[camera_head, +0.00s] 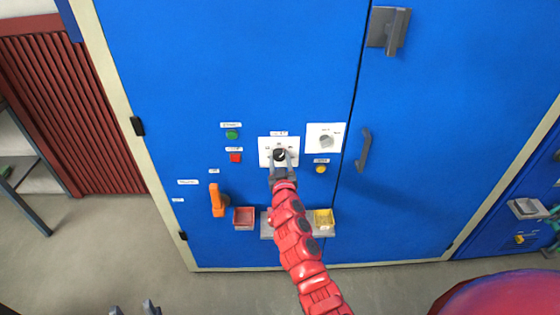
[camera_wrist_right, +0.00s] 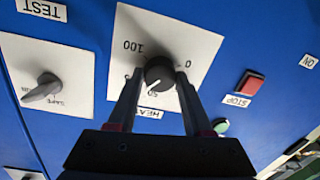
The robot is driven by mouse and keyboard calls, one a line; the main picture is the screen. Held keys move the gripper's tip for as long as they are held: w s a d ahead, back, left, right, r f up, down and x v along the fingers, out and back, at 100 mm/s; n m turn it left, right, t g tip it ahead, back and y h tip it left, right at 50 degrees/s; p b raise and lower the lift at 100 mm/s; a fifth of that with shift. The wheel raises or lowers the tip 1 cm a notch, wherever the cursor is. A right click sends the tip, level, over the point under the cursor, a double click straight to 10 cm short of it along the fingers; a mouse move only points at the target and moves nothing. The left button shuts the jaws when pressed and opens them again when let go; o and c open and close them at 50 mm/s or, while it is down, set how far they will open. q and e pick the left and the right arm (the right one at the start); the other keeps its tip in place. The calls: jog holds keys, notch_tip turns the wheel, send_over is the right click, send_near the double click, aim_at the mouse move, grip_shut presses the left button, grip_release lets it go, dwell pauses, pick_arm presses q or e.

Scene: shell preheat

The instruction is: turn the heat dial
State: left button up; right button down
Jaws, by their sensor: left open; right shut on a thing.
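The heat dial (camera_head: 279,154) is a round black knob on a white plate (camera_head: 264,144) on the blue cabinet front. In the right wrist view the dial (camera_wrist_right: 160,73) shows a white pointer mark, near the 50 on a scale from 0 to 100; the view is upside down. My right gripper (camera_head: 281,161) is shut on the dial, with one finger on each side of it (camera_wrist_right: 159,92). My left gripper (camera_head: 134,309) is open and empty at the bottom edge, low and away from the panel; only its fingertips show.
A grey selector knob (camera_head: 326,141) is right of the dial, above a yellow button (camera_head: 321,169). Green (camera_head: 231,135) and red (camera_head: 235,157) buttons are to its left. A door handle (camera_head: 364,150) stands out at right.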

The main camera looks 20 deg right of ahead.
jog(key=n, duration=0.3)
jog(key=shift+a+n, duration=0.1)
jog(key=shift+n, duration=0.3)
jog(key=n, duration=0.3)
jog(key=shift+a+g, duration=0.1)
jog(key=shift+g, duration=0.2)
jog(key=n, duration=0.4)
jog(key=shift+r+n+h, duration=0.1)
jog(key=shift+n+h, duration=0.2)
jog(key=shift+n, duration=0.1)
jog(key=n, duration=0.3)
jog(key=shift+h, duration=0.3)
jog(key=n, duration=0.3)
jog(key=shift+n+p, duration=0.3)
jog(key=shift+p, duration=0.1)
jog(key=n, duration=0.4)
jog(key=shift+h+p, duration=0.35)
jog(key=shift+h, duration=0.05)
jog(key=n, duration=0.3)
jog(key=shift+a+n+p, duration=0.1)
jog(key=shift+n+p, duration=0.2)
jog(key=shift+n, duration=0.1)
jog(key=shift+f+n+p, duration=0.15)
jog(key=shift+n+p, duration=0.05)
jog(key=shift+n, duration=0.85)
jog(key=shift+f+n+p, duration=0.15)
jog(key=shift+n, duration=0.9)
